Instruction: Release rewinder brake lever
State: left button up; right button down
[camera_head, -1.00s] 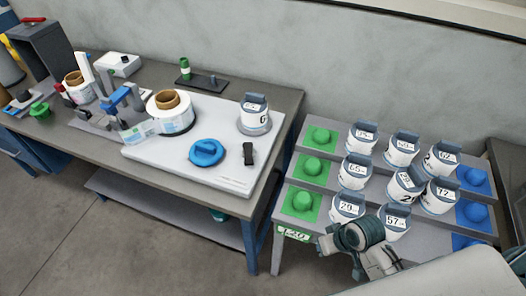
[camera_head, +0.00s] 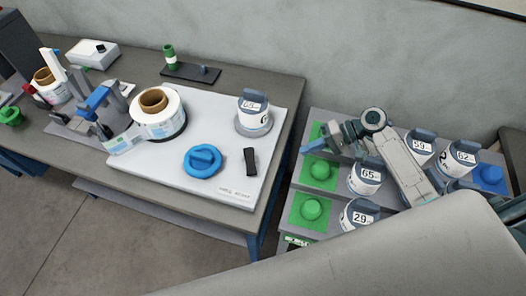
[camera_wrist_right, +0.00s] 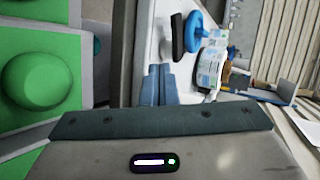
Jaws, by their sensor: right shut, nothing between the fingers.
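The labeller stands on a white plate (camera_head: 216,109) on the grey table. Its large label reel (camera_head: 160,112) sits at the plate's left, beside a grey post with a blue handle (camera_head: 98,98). A blue knob (camera_head: 203,160) and a small black upright piece (camera_head: 250,161) are at the plate's front right; which part is the brake lever I cannot tell. Both show in the right wrist view, the blue knob (camera_wrist_right: 200,32) beyond the black piece (camera_wrist_right: 178,35). My right gripper (camera_head: 307,148) is shut and empty, above the stand's left side, apart from the plate. My left gripper is out of view.
A tiered stand with green (camera_head: 319,171) and blue (camera_head: 488,176) pads holds several numbered white canisters right of the table. Another canister (camera_head: 254,112) sits on the plate. A black tray (camera_head: 190,73) is behind it. The plate's front is mostly clear.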

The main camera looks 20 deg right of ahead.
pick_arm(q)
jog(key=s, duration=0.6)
pick_arm(e)
jog(key=s, duration=0.1)
jog(key=b, duration=0.6)
send_near(250, 161)
jog(key=f, duration=0.1)
jog(key=s+a+f, duration=0.1)
jog(key=f, duration=0.1)
jog(key=a+f, duration=0.1)
jog(key=shift+s+a+f, duration=0.15)
jog(key=shift+s+f, duration=0.05)
jog(key=shift+s, duration=0.1)
jog(key=shift+w+a+r, duration=0.1)
jog(key=shift+a, duration=0.7)
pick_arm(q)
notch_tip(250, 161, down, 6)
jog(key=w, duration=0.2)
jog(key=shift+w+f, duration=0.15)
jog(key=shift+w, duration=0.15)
